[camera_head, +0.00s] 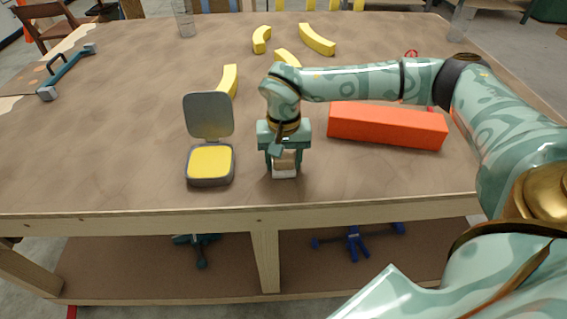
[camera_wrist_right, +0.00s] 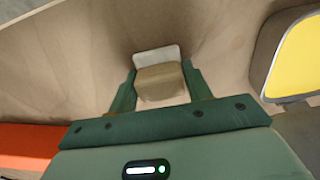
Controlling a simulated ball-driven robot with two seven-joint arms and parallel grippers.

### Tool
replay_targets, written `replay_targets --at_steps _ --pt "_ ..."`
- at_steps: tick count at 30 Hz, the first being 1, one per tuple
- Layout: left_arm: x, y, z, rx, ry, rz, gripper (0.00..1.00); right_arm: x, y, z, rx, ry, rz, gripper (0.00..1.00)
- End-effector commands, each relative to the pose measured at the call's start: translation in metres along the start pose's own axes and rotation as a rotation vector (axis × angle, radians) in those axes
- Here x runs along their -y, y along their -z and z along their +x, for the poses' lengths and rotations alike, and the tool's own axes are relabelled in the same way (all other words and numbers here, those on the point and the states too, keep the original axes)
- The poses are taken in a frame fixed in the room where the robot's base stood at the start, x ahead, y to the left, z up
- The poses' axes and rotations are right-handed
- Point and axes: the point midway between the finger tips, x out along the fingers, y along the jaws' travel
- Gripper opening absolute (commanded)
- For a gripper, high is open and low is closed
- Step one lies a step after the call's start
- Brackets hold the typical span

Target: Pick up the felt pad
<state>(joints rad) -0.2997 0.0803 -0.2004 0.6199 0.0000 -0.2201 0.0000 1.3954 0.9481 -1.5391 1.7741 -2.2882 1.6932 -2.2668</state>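A small tan block (camera_head: 286,156), which I take to be the felt pad, is near the table's front edge. A pale white piece (camera_head: 284,173) shows at its front side; I cannot tell whether they are joined. My right gripper (camera_head: 284,162) points down with one finger on each side of the tan block. In the right wrist view the tan block (camera_wrist_right: 160,82) fills nearly the whole space between the fingers (camera_wrist_right: 160,88), and the white piece (camera_wrist_right: 157,55) shows beyond it. Whether the fingers press on it is not clear. My left gripper is not in view.
A long orange block (camera_head: 386,125) lies to the right. Several yellow curved pieces (camera_head: 317,39) lie farther back. The table's left front is clear.

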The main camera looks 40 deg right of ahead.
Motion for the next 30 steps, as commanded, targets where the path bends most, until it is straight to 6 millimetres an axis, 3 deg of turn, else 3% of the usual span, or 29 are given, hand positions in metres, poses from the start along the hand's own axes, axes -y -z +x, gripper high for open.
replay_targets --at_steps 11,18,26,30 --pt "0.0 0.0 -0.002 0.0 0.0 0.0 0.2 0.0 0.0 -0.004 0.0 0.0 0.0 0.27" --pt "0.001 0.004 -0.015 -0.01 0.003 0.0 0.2 0.001 0.001 -0.039 -0.005 0.003 0.0 0.27" --pt "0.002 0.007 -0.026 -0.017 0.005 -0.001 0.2 0.055 0.017 -0.1 -0.006 0.004 -0.002 0.27" --pt "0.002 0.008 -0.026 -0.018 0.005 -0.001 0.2 0.093 0.028 -0.113 -0.003 0.001 -0.001 0.27"
